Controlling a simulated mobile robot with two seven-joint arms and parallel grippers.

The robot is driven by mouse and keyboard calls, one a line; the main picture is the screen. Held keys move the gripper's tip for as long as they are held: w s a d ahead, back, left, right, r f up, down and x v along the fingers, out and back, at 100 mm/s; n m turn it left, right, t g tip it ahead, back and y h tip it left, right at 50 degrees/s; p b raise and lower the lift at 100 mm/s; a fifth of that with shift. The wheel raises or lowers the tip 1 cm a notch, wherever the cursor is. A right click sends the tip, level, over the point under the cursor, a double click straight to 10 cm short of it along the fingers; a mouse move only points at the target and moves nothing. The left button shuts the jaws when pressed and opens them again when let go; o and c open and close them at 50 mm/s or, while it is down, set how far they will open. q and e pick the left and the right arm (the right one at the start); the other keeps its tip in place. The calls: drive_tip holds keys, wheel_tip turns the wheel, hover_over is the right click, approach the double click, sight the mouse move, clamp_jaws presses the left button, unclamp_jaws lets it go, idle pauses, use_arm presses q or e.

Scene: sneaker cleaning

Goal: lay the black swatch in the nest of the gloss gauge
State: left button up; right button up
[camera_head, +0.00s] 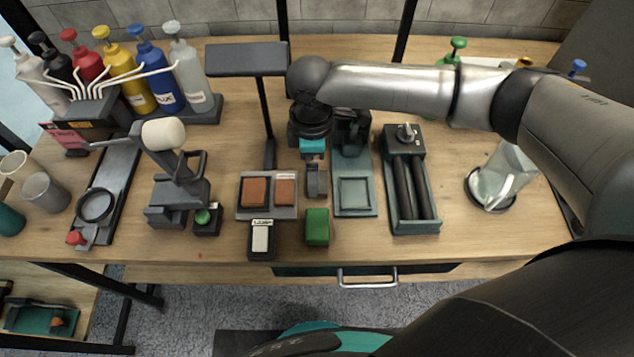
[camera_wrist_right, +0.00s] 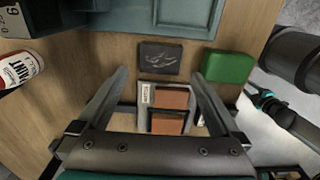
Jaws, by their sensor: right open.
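The black swatch (camera_wrist_right: 160,57) lies flat in the right wrist view, on the wood between the swatch tray and the gauge, with pale streaks on its face. My left gripper is not in view.
A tray (camera_head: 246,213) with two brown swatches stands left of my right gripper, a green block (camera_head: 317,226) in front of it. A dark rack with two rollers (camera_head: 413,228) is right of the gauge. Paint bottles (camera_head: 155,75) and a lamp post (camera_head: 266,120) stand further back.

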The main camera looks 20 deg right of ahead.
wheel_tip(320, 180, down, 4)
drive_tip(key=shift+f+b, duration=0.15)
drive_tip(key=shift+b, duration=0.25)
drive_tip(key=shift+c, duration=0.4)
drive_tip(key=c, duration=1.2)
